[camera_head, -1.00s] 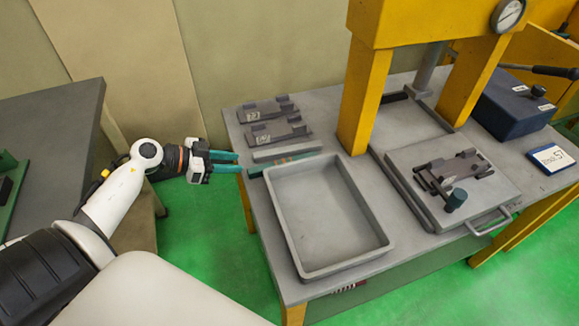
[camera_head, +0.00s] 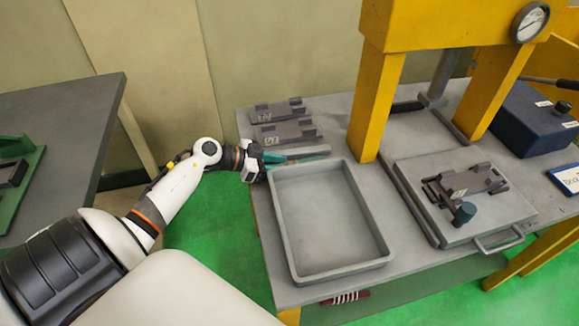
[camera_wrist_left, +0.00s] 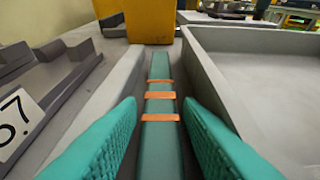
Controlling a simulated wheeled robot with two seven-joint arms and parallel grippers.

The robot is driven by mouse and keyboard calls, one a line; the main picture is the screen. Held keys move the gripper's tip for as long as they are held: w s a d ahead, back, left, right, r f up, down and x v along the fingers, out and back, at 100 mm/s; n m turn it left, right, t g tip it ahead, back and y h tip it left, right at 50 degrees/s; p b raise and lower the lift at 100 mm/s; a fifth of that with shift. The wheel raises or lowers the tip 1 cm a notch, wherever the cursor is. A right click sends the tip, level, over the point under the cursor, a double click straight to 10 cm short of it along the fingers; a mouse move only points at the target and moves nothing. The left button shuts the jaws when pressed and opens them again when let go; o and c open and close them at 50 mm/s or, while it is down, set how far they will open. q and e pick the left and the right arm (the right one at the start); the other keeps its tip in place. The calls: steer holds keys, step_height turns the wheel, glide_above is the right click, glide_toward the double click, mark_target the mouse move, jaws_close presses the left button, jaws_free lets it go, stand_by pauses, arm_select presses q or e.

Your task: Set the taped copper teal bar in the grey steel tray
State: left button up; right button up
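The teal bar with copper tape bands (camera_wrist_left: 160,105) lies lengthwise in the left wrist view, in the gap between a grey block and the tray wall. In the head view the bar (camera_head: 306,153) shows as a teal strip behind the tray's far edge. The grey steel tray (camera_head: 379,211) is empty; its wall (camera_wrist_left: 215,90) shows at right in the wrist view. My left gripper (camera_head: 276,160) is at the tray's far left corner, over the near end of the bar. Its teal fingers (camera_wrist_left: 158,140) are open on either side of the bar, apart from it. My right gripper is not in view.
Two dark grey fixtures (camera_head: 284,132) with number labels stand behind the bar. A yellow press frame (camera_head: 374,100) rises right of them. A plate with a handle (camera_head: 464,195) carries a clamp fixture right of the tray. A blue box (camera_head: 530,118) is farther right.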

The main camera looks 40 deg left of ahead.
mark_target(282, 165)
arm_select(q)
steer(key=shift+w+d+f, duration=0.25)
steer(key=shift+w+d, duration=0.15)
steer(key=shift+w, duration=0.1)
jaws_close()
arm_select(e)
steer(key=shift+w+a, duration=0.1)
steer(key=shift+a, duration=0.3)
